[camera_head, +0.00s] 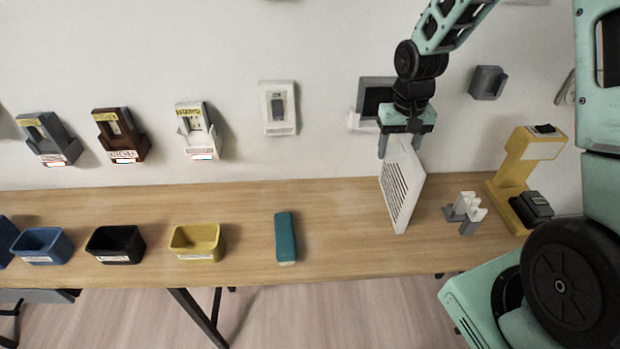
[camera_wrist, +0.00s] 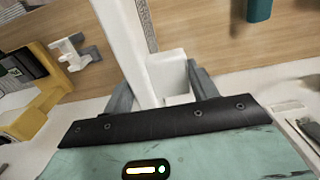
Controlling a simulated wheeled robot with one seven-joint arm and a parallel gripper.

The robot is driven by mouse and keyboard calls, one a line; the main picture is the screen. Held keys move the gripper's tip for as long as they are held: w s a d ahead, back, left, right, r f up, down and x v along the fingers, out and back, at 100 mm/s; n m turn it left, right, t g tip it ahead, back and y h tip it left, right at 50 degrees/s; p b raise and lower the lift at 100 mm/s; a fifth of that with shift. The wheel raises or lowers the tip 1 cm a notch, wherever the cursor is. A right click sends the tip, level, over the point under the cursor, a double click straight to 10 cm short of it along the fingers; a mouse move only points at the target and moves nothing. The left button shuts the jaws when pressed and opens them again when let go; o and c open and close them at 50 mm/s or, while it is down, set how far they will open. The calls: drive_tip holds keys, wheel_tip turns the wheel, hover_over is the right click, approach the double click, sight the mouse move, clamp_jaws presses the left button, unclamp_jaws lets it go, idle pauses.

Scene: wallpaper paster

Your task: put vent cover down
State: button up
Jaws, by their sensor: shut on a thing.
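The vent cover (camera_head: 401,188) is a white square panel with dark slats, upright on edge in the head view. Its lower edge is at the table surface; I cannot tell whether it touches. In the wrist view the cover (camera_wrist: 122,35) is seen edge-on, running away from between the fingers of my gripper (camera_wrist: 160,88). A white block-like part shows beside it between the fingers.
The wooden table (camera_head: 340,230) has a teal block (camera_head: 285,238), a yellow bin (camera_head: 197,242), a black bin (camera_head: 116,244) and a blue bin (camera_head: 42,246). A small grey-and-white holder (camera_head: 465,211) and a yellow device (camera_head: 518,178) stand right of the cover. A dark-framed wall box (camera_head: 376,98) is behind my gripper.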

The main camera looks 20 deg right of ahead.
sight(390, 178)
wheel_tip(390, 178, down, 10)
drive_tip(key=p, duration=0.3)
idle(0.3)
drive_tip(key=shift+f, duration=0.1)
drive_tip(key=shift+f, duration=0.1)
drive_tip(key=o, duration=1.1)
